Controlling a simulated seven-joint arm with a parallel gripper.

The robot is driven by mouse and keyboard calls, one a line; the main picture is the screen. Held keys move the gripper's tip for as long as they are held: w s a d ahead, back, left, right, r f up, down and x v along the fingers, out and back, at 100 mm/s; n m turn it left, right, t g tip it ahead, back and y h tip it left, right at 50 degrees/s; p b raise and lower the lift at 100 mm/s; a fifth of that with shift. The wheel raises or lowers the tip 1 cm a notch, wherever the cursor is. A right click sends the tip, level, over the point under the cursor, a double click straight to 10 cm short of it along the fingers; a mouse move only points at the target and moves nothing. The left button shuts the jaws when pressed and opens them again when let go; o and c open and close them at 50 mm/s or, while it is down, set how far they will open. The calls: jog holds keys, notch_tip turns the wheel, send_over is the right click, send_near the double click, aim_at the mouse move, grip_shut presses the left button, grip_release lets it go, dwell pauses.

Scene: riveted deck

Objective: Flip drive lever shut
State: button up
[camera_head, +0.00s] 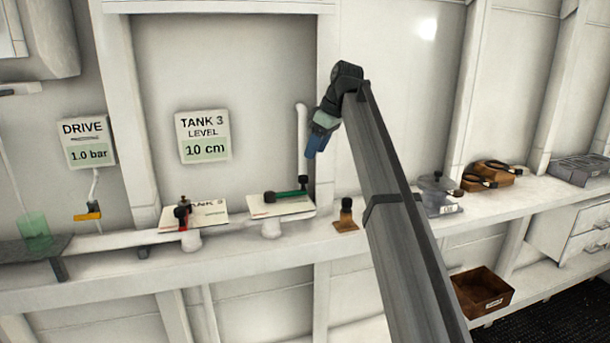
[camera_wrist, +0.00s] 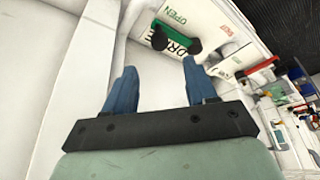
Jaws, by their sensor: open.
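The drive lever (camera_head: 288,194) is a green bar with black ends, lying over a white plate on the pipe along the bench. In the wrist view the green lever (camera_wrist: 174,38) crosses the plate lettered DRIVE, close to the green word OPEN. A smaller red word is further right on that plate. My gripper (camera_head: 314,146) is above the bench, up and to the right of the lever, and touches nothing. In the wrist view its two blue fingers (camera_wrist: 160,77) are spread and empty, with the lever beyond them.
A red lever (camera_head: 183,214) on the TANK 3 plate is to the left. A vertical pipe (camera_head: 302,135) rises behind the drive lever. A small wooden block with a black knob (camera_head: 346,222) stands to its right. A wooden bin (camera_head: 482,292) is lower right.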

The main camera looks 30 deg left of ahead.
aim_at(304, 176)
jog(key=x, duration=0.9)
jog(key=shift+a+f, duration=0.15)
jog(key=shift+f, duration=0.2)
jog(key=shift+c, duration=0.4)
grip_shut()
